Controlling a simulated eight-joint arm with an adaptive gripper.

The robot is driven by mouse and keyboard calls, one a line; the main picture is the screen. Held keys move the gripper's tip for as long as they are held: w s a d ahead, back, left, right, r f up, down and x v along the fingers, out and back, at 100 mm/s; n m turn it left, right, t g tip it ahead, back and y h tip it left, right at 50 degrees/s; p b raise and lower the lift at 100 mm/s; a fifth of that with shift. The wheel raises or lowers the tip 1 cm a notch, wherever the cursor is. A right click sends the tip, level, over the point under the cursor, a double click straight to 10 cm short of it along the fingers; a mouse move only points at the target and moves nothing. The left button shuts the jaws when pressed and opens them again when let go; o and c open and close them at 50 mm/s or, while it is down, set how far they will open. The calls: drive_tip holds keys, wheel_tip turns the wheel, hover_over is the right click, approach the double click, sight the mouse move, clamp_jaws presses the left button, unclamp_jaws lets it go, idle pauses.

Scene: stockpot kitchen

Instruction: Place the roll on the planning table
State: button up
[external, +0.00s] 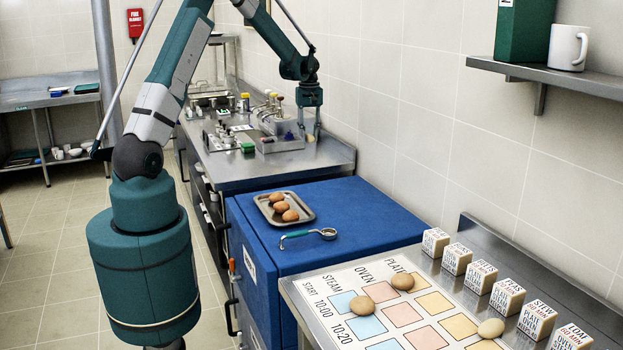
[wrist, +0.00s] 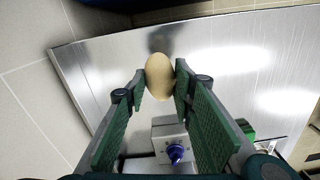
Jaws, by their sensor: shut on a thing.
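A pale oval roll (wrist: 159,76) sits between the fingertips of my gripper (wrist: 160,80) in the wrist view, with the steel counter below it. The planning table (external: 299,296) is at the front right, well away from my gripper. Its printed sheet has coloured squares. Several pale round pieces lie on it, two of them near the Oven and Plate columns (external: 402,281).
A blue cabinet (external: 350,215) stands between the counter and planning table. On it are a tray (external: 308,215) with brown rolls and a metal scoop (external: 327,233). Labelled blocks (external: 507,297) line the table's wall side. A shelf (external: 550,72) juts out above.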

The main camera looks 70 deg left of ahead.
drive_tip(key=w+d+m, duration=0.2)
drive_tip(key=w+d, duration=0.2)
drive_tip(key=d, duration=1.1)
drive_tip(key=w+d+m, duration=0.2)
drive_tip(key=w+d, duration=0.3)
drive_tip(key=d, duration=0.9)
drive_tip(key=w+d+m, duration=0.3)
drive_tip(key=w+d, duration=0.1)
drive_tip(key=d, duration=1.1)
drive_tip(key=s+d+m, duration=0.2)
drive_tip(key=s+d, duration=0.1)
drive_tip(key=d, duration=1)
drive_tip(key=s+d+m, duration=0.2)
drive_tip(key=s+d, duration=0.1)
drive_tip(key=d, duration=1.1)
drive_tip(key=s+d+m, duration=0.2)
drive_tip(key=s+d, duration=0.2)
drive_tip(key=d, duration=0.9)
drive_tip(key=shift+d+r, duration=0.15)
drive_tip(key=shift+d, duration=0.25)
drive_tip(key=s+d+m, duration=0.4)
drive_tip(key=s+d, duration=1.4)
drive_tip(key=d, duration=0.4)
drive_tip(key=shift+m, duration=0.3)
drive_tip(key=shift+s+d, duration=0.1)
drive_tip(key=shift+f, duration=3.15)
